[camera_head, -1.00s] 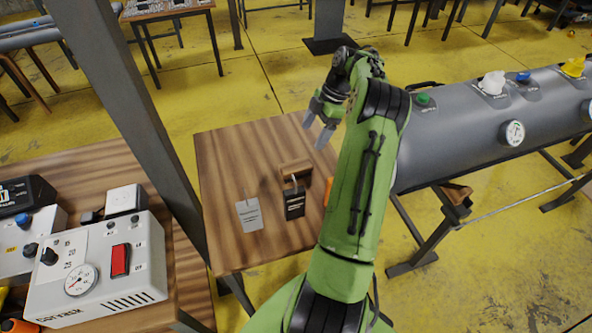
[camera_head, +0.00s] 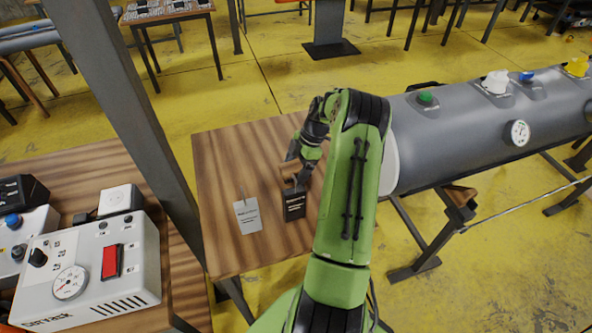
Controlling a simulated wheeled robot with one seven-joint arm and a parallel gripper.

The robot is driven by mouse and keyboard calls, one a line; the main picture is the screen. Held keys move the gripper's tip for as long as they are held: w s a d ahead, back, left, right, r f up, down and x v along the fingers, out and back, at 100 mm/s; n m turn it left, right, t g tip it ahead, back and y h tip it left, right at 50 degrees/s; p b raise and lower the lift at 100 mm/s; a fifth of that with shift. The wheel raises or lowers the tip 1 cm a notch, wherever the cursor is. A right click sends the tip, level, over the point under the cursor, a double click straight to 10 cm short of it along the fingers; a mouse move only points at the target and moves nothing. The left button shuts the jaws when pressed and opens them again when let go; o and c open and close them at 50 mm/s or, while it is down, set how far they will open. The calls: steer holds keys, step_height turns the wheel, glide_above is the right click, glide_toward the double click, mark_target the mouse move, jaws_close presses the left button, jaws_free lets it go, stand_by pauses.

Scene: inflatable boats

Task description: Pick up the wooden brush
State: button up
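My wrist and fingers cover part of the brush. The fingertips are small and partly hidden, so I cannot tell whether they are closed on it or only beside it. The brush appears to be at table height.
A large grey cylinder (camera_head: 450,135) is close on the right.

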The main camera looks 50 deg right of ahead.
mark_target(296, 165)
steer(key=shift+f, duration=0.1)
steer(key=shift+c, duration=0.3)
steer(key=c, duration=1)
step_height(296, 165, up, 10)
steer(key=shift+r+p, duration=0.15)
steer(key=shift+p, duration=0.8)
